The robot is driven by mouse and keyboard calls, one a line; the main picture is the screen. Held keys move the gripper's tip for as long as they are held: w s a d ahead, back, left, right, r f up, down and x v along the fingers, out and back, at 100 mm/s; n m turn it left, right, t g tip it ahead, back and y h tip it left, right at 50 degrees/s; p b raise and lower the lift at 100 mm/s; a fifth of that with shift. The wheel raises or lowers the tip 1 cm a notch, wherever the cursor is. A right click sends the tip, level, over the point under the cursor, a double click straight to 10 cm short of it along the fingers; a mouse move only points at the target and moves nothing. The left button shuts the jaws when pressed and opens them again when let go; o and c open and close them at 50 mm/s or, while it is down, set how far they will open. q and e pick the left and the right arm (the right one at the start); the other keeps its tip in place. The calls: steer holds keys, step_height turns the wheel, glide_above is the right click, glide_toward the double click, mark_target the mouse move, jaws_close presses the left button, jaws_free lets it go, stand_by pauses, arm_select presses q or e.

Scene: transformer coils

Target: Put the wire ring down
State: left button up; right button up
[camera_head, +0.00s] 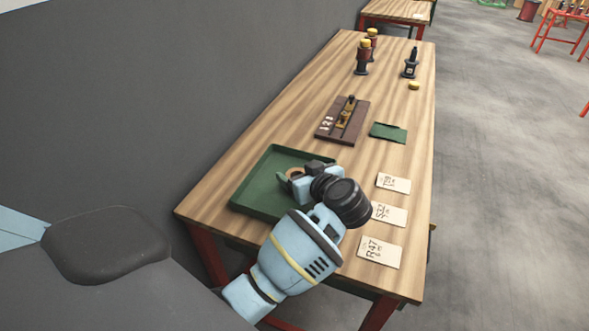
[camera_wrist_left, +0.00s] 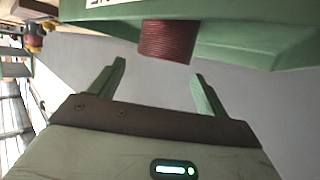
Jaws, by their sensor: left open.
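The wire ring (camera_head: 295,173) is copper-coloured and mostly hidden by my gripper in the head view. It lies at the green tray (camera_head: 252,190), towards the tray's right side. In the left wrist view the copper winding of the wire ring (camera_wrist_left: 166,42) shows against the green tray (camera_wrist_left: 235,35), beyond the fingertips. My left gripper (camera_head: 293,178) reaches over the tray with its fingers apart on either side of the ring. In the left wrist view the open fingers (camera_wrist_left: 158,78) have a gap between them, and the ring looks clear of them. My right gripper is out of view.
Three paper cards, one being the nearest card (camera_head: 380,253), lie along the table's right side. A green pad (camera_head: 388,132), a dark wooden board (camera_head: 334,133), red spools (camera_head: 362,60) and a black stand (camera_head: 411,66) are farther back. A grey wall borders the left.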

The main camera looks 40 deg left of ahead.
arm_select(q)
steer(key=v, duration=0.8)
steer(key=shift+d, duration=0.15)
steer(key=shift+s, duration=0.1)
stand_by(0.7)
